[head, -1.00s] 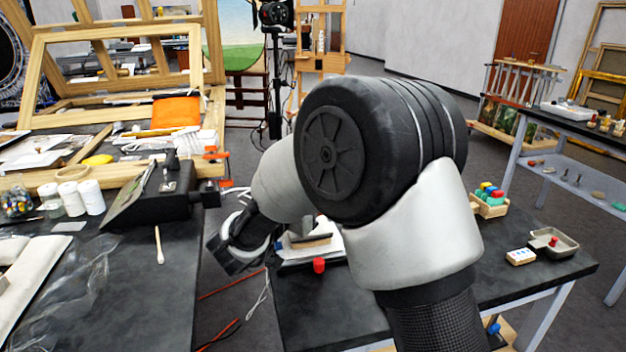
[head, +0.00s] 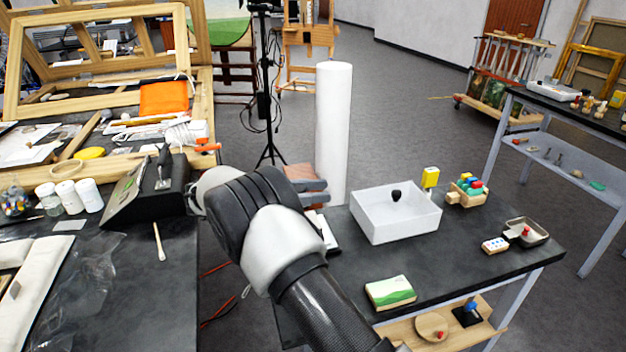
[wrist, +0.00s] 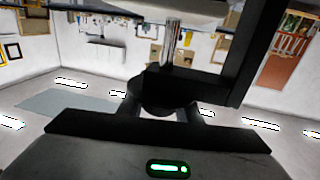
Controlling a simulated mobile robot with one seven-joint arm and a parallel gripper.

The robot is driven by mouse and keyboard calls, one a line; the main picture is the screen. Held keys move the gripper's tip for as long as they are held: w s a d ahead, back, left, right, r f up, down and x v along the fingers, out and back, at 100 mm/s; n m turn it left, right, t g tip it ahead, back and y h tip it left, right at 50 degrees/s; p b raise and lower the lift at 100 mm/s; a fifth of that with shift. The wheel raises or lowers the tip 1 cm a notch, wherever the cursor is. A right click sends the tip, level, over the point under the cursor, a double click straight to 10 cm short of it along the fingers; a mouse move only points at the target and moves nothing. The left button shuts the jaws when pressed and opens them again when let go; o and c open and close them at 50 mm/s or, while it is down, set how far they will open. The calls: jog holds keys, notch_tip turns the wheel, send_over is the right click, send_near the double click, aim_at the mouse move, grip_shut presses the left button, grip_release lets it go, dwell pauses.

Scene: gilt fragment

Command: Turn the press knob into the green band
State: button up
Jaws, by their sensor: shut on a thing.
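In the wrist view my gripper (wrist: 165,112) is close against a dark round piece, which looks like the press knob (wrist: 163,90), and is shut on it. A shiny metal rod (wrist: 172,45) runs from it to a pale plate, beside a black upright (wrist: 243,50). A green light (wrist: 168,168) glows on the grey body at the bottom edge. In the head view my arm hides the gripper and the knob. I cannot make out a green band or the knob's pointer.
The dark table (head: 465,245) bears a white open box (head: 395,225), a green-and-white block (head: 390,292) and a small tray (head: 528,232). A tall white roll (head: 333,130) stands behind my arm. A cluttered bench (head: 160,290) is at left.

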jog(key=shift+s+r+m+g+p, duration=0.1)
jog(key=shift+s+m+g+p, duration=0.05)
jog(key=shift+m+g+p, duration=0.55)
jog(key=shift+s+r+m+g+p, duration=0.15)
jog(key=shift+m+g+p, duration=0.2)
jog(key=shift+g, duration=0.55)
jog(key=shift+f+g, duration=0.1)
jog(key=shift+g, duration=0.2)
jog(key=shift+c, duration=0.2)
jog(key=shift+d, duration=0.1)
jog(key=o, duration=1.1)
jog(key=shift+s, duration=0.1)
notch_tip(320, 180, up, 10)
jog(key=shift+f+p, duration=0.1)
jog(key=shift+p, duration=0.7)
